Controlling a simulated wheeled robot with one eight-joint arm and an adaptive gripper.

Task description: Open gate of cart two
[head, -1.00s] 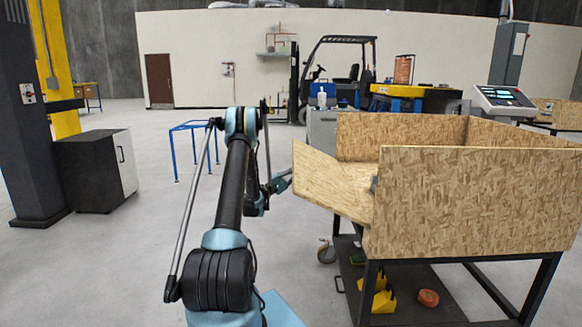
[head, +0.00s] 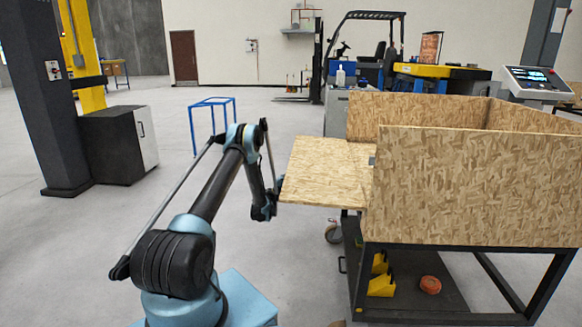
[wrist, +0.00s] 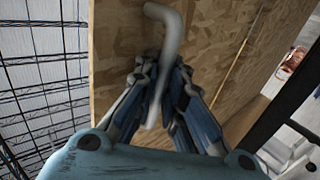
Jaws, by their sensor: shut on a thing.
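The cart (head: 480,190) has chipboard walls on a dark metal frame and stands at the right of the head view. Its gate (head: 330,168), a chipboard panel, sticks out to the left from the cart's open end and lies about level. My gripper (head: 275,205) is at the gate's outer left edge. In the wrist view, my gripper (wrist: 160,85) is shut on a bent pale metal handle (wrist: 172,40) in front of the gate's chipboard face (wrist: 215,50). The fingers hide part of the handle.
Yellow pieces (head: 381,285) and an orange disc (head: 430,285) lie on the cart's lower shelf. A control screen (head: 537,80) stands behind the cart. A blue frame (head: 212,118) and a dark cabinet (head: 118,143) are at the left. The floor between is clear.

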